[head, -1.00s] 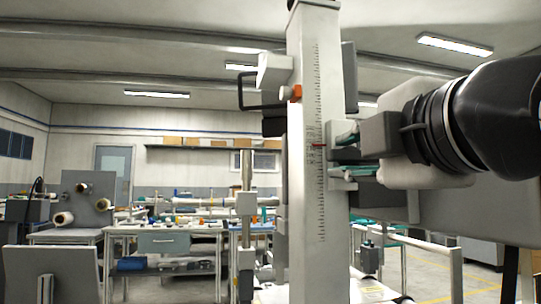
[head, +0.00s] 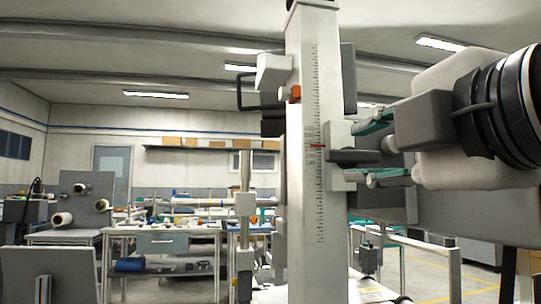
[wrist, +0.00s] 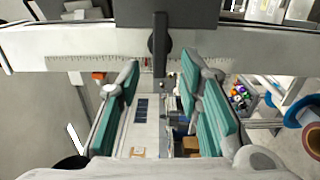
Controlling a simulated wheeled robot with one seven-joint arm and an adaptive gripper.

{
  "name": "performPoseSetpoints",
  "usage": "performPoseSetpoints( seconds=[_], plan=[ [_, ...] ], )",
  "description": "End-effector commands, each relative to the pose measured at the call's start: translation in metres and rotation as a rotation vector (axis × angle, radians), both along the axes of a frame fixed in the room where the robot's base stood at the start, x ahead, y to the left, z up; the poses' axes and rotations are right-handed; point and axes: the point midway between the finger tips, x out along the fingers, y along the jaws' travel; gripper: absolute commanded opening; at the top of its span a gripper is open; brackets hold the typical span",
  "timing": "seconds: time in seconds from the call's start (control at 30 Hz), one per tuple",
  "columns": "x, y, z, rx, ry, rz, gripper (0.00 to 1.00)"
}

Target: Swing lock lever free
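The lock lever (head: 354,156) is a dark grey bar on the front of a pale upright column (head: 308,200). In the head view it sticks out sideways, roughly level, beside a red mark on the scale. In the wrist view the dark lever (wrist: 160,48) crosses the column with a round pivot on it. My gripper (head: 366,153) is open, one teal-padded finger above the lever and one below. In the wrist view my gripper (wrist: 160,78) has its teal pads well apart on either side of the lever's line. Neither finger visibly touches the lever.
An orange knob (head: 295,93) and a pale block (head: 274,71) sit higher on the column. A workbench (head: 163,230) with loose items stands behind. A metal rail (head: 425,242) stands at lower right. A bin of coloured items (wrist: 242,96) shows in the wrist view.

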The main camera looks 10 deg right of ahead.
Motion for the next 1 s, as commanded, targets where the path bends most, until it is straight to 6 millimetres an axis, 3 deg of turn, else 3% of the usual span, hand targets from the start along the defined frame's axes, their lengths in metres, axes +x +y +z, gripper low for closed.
performPoseSetpoints(
  seconds=[0.2,0.4,1.0],
  plan=[
    [-0.045,0.0,0.0,0.0,-0.004,0.002,0.33],
    [-0.069,0.0,0.0,-0.001,-0.001,0.001,0.33],
    [-0.075,0.0,-0.001,-0.001,0.001,0.0,0.33]
  ],
)
